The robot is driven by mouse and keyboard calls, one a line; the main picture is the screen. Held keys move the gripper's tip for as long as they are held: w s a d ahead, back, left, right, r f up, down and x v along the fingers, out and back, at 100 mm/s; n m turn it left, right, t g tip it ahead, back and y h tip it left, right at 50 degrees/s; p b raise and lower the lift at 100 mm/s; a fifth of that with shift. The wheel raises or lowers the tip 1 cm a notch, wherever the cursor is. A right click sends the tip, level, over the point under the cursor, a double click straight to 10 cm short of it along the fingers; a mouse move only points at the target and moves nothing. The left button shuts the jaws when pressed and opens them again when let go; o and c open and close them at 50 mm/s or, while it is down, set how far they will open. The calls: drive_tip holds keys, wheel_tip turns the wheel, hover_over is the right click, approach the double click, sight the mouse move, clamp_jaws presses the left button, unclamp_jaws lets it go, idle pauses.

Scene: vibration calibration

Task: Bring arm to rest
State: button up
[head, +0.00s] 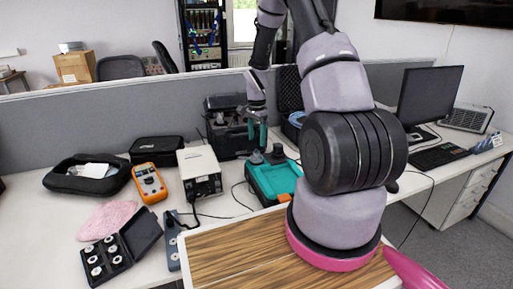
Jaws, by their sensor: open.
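My arm rises from a pink-ringed base at the lower right and arches up past the top edge of the head view. Its end comes down again near the middle. My gripper (257,142) points downward with its green fingers apart. It is open, and I see nothing between the fingers. It hangs in front of a dark case and above or behind a teal and black device (272,177); I cannot tell the exact gap. The upper bend of the arm is out of the picture.
A white instrument (199,172), an orange multimeter (149,183), a black pouch (157,149) and an open black case of round parts (105,257) stand on the white table (45,225). A grey partition (130,100) runs behind. A monitor (430,95) stands at the right.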

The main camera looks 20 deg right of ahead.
drive_tip(key=s+a+r+n+t, duration=0.1)
drive_tip(key=s+a+r, duration=0.15)
drive_tip(key=r, duration=0.65)
drive_tip(key=s+a+r+n+t, duration=0.15)
drive_tip(key=s+r, duration=0.25)
drive_tip(key=r, duration=0.6)
drive_tip(key=s+a+r+n+t, duration=0.1)
drive_tip(key=s+r+n, duration=0.15)
drive_tip(key=r, duration=0.65)
drive_tip(key=s+a+r+n+t, duration=0.1)
drive_tip(key=s+r, duration=0.2)
drive_tip(key=s, duration=0.3)
drive_tip(key=s+a+r+n+t+y, duration=0.1)
drive_tip(key=s+a+r+n, duration=0.1)
drive_tip(key=s+r, duration=0.2)
drive_tip(key=s+a+r+n+t+y, duration=0.1)
drive_tip(key=s+r, duration=0.2)
drive_tip(key=s, duration=0.6)
drive_tip(key=shift+s+a+r+n+t, duration=0.15)
drive_tip(key=shift+s+a+n+t, duration=0.15)
drive_tip(key=shift+s+n+t, duration=0.1)
drive_tip(key=shift+w, duration=0.1)
